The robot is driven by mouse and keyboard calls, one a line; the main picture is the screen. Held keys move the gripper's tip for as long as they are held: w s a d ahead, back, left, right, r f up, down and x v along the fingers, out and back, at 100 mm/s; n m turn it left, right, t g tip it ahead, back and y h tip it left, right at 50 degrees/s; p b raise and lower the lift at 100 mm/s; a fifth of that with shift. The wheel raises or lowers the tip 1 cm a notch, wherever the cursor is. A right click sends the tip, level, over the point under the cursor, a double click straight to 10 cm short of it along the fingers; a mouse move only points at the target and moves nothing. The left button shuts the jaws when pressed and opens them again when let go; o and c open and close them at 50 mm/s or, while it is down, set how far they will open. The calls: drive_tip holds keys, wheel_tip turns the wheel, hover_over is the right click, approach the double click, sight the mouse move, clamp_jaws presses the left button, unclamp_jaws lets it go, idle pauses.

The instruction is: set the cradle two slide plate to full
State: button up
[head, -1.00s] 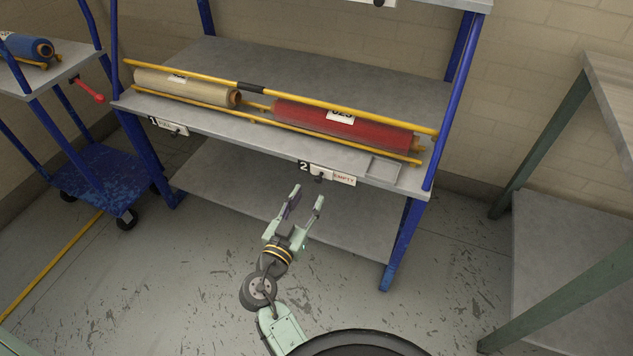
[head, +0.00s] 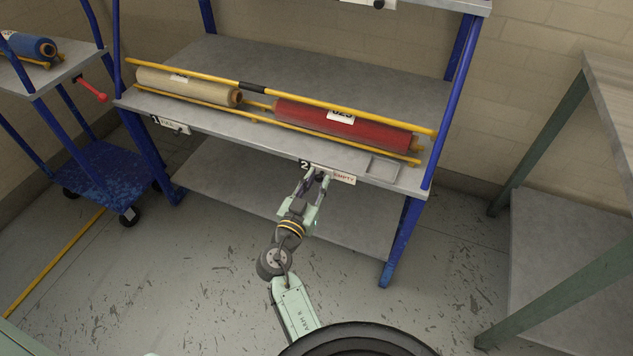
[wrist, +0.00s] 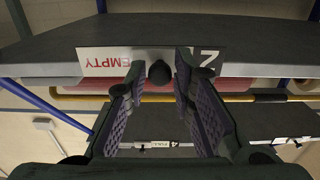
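The cradle two slide plate (head: 342,178) is on the front edge of the shelf beside the black "2" mark (head: 305,165), and shows EMPTY. In the wrist view the plate (wrist: 105,62) appears upside down, with its round black knob (wrist: 160,72) near the centre. My gripper (head: 318,176) is at the shelf edge by this plate. In the wrist view my gripper (wrist: 159,76) is open, with one finger on each side of the knob and a gap visible on both sides. In the head view the fingers hide the knob.
A blue cart (head: 100,175) stands left; a workbench (head: 570,250) right.

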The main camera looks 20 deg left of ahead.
clamp_jaws()
idle(0.3)
drive_tip(key=d+b, duration=0.2)
drive_tip(key=d, duration=0.3)
drive_tip(key=shift+d+f+b, duration=0.1)
drive_tip(key=shift+d+b, duration=0.2)
drive_tip(key=shift+d, duration=0.05)
drive_tip(key=shift+s+d, duration=0.1)
drive_tip(key=shift+d, duration=0.15)
drive_tip(key=shift+o, duration=1.8)
unclamp_jaws()
drive_tip(key=shift+d, duration=0.15)
drive_tip(key=shift+o, duration=0.4)
drive_tip(key=shift+a, duration=0.2)
